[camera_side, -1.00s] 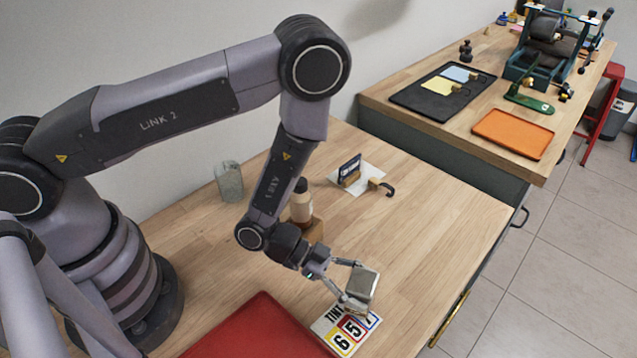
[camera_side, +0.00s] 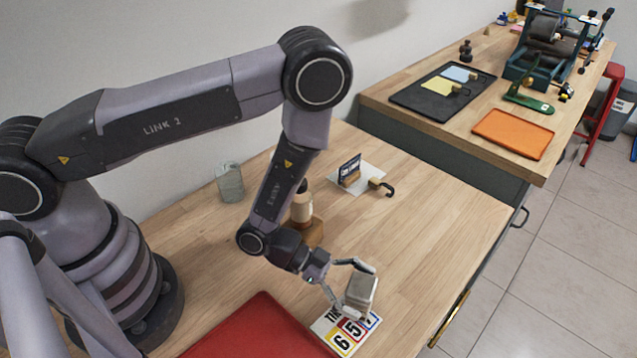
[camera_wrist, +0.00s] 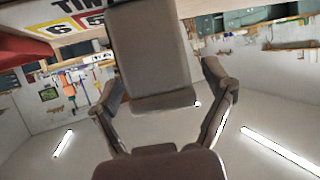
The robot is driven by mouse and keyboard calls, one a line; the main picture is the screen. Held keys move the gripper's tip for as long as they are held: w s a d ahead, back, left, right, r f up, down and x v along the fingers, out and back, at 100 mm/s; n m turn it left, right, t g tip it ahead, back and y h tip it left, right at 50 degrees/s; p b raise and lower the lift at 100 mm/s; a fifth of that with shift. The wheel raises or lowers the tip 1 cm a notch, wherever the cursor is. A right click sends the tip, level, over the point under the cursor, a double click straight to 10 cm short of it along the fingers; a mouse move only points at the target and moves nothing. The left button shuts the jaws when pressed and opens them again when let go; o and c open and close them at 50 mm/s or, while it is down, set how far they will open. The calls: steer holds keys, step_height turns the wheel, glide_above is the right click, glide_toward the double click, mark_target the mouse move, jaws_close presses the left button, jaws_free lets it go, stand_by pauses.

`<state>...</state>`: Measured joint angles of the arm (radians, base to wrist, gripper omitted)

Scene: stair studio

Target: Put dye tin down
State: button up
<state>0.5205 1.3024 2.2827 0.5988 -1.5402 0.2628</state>
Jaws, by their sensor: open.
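The dye tin (camera_side: 361,289) is a grey, box-like can. It stands upright at the top right end of a white card (camera_side: 330,322) with "TINT" lettering and coloured number squares. It hides part of the card. In the wrist view the tin (camera_wrist: 150,55) fills the upper middle between my spread fingers, with a gap showing on the right side. Whether the left finger touches it I cannot tell.
A red tray (camera_side: 262,330) lies left of the card. Bare wood lies right of the tin.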

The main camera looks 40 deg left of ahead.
steer(key=v, duration=0.7)
steer(key=shift+w+r, duration=0.1)
steer(key=shift+w+a+r, duration=0.15)
steer(key=shift+a+r, duration=0.05)
steer(key=shift+r, duration=0.05)
steer(key=w+a+r+n+t+y, duration=0.1)
steer(key=w+a+r+t+y, duration=0.1)
steer(key=w+a+r+y, duration=0.6)
steer(key=a+r+n+y, duration=0.35)
steer(key=a+r, duration=0.55)
steer(key=r, duration=0.5)
steer(key=s+a+r+n, duration=0.2)
steer(key=s+r+n, duration=0.1)
steer(key=s, duration=0.3)
steer(key=s+a+r+n+g, duration=0.1)
steer(key=s+a+r+n, duration=0.1)
steer(key=s, duration=0.5)
steer(key=s+a+r+n+y, duration=0.1)
steer(key=s+a+r+n, duration=0.1)
steer(key=s+r+n, duration=0.2)
steer(key=s+r, duration=0.2)
steer(key=s, duration=0.1)
steer(key=shift+s+r+g, duration=0.15)
steer(key=shift+r+g, duration=0.1)
steer(key=shift+g, duration=0.15)
